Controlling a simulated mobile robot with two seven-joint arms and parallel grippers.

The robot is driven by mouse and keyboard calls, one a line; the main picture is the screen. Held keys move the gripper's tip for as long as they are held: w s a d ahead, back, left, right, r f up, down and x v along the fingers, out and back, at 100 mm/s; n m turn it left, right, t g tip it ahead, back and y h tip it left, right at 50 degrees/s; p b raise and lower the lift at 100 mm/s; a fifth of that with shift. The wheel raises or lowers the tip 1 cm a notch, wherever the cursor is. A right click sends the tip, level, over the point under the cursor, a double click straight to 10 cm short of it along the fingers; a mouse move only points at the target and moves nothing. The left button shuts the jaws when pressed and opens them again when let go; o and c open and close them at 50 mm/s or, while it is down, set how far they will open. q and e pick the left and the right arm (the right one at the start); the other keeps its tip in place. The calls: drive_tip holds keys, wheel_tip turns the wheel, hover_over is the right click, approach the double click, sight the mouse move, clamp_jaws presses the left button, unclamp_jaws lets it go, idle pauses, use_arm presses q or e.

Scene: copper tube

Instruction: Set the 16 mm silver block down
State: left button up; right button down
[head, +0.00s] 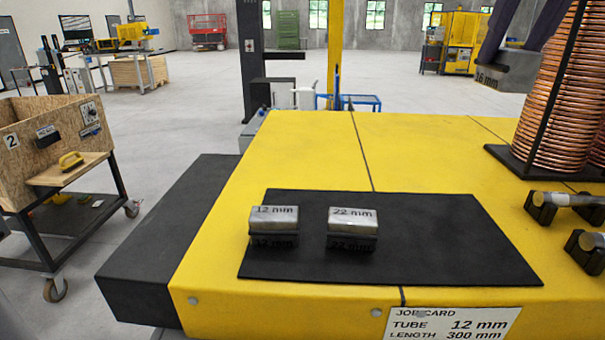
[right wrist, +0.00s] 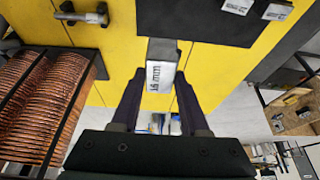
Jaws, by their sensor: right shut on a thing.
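The 16 mm silver block (head: 509,72) is in the upper right of the head view, held in the air above the far right part of the yellow table (head: 430,150). My right gripper (head: 522,42) is shut on it; only its dark fingers show there. In the right wrist view the block (right wrist: 160,77) sits between the fingertips (right wrist: 158,82), its "16 mm" label facing the camera. The 12 mm block (head: 274,219) and the 22 mm block (head: 352,221) stand side by side on the black mat (head: 440,240). My left gripper is out of view.
A coil of copper tube (head: 565,100) on a black stand rises at the table's right, close to the held block. Dark clamps with short metal pieces (head: 562,199) lie at the right edge. A job card (head: 450,323) hangs at the front. The mat's right part is clear.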

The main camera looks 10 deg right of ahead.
drive_tip(key=shift+w+a+f, duration=0.1)
drive_tip(key=shift+a+f, duration=0.05)
drive_tip(key=shift+f, duration=0.1)
drive_tip(key=shift+f+p, duration=1.45)
drive_tip(key=shift+f, duration=8.15)
drive_tip(key=shift+f, duration=0.1)
drive_tip(key=shift+c, duration=2)
unclamp_jaws()
drive_tip(key=shift+f, duration=0.1)
